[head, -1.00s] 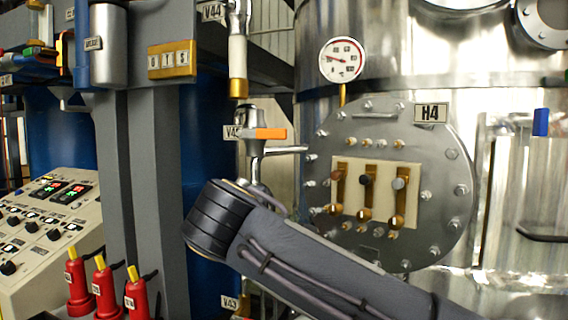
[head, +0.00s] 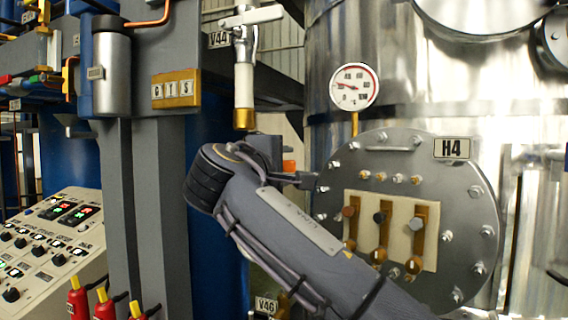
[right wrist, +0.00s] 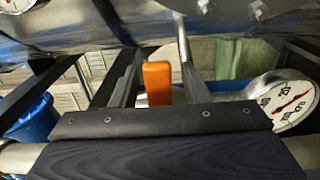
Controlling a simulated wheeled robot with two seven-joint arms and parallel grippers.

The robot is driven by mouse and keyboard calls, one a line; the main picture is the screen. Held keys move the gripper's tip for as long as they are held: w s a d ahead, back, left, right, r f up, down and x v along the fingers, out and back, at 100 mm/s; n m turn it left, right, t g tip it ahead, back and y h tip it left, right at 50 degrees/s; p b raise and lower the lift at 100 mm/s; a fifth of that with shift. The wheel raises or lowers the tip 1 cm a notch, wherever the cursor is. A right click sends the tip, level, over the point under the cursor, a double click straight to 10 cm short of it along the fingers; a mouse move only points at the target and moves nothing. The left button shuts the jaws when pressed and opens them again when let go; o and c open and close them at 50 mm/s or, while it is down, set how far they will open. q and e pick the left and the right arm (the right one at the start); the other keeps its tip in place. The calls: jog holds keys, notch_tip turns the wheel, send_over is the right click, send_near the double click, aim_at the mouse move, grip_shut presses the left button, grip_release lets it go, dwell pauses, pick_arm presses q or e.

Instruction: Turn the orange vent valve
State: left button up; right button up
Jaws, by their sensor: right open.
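The orange vent valve handle (head: 289,166) shows only as a small orange patch in the head view; my right arm and gripper hide the rest of the valve. In the right wrist view the orange handle (right wrist: 158,83) stands between the two fingers of my right gripper (right wrist: 158,58). The fingers are open, with a gap visible beside the handle, more on its right. My right gripper (head: 278,160) is in front of the valve in the head view, partly hidden by my own wrist. My left gripper is not in view.
A white and gold valve pipe (head: 244,92) hangs just above my right wrist. The H4 flange (head: 462,200) with several brass levers and a pressure gauge (head: 354,86) are at the right. A control panel (head: 45,245) and red plugs (head: 105,306) are at lower left.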

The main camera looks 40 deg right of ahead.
jog(key=shift+c, duration=0.3)
grip_shut()
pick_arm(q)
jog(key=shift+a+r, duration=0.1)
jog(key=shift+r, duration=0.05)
pick_arm(e)
jog(key=shift+d, duration=0.1)
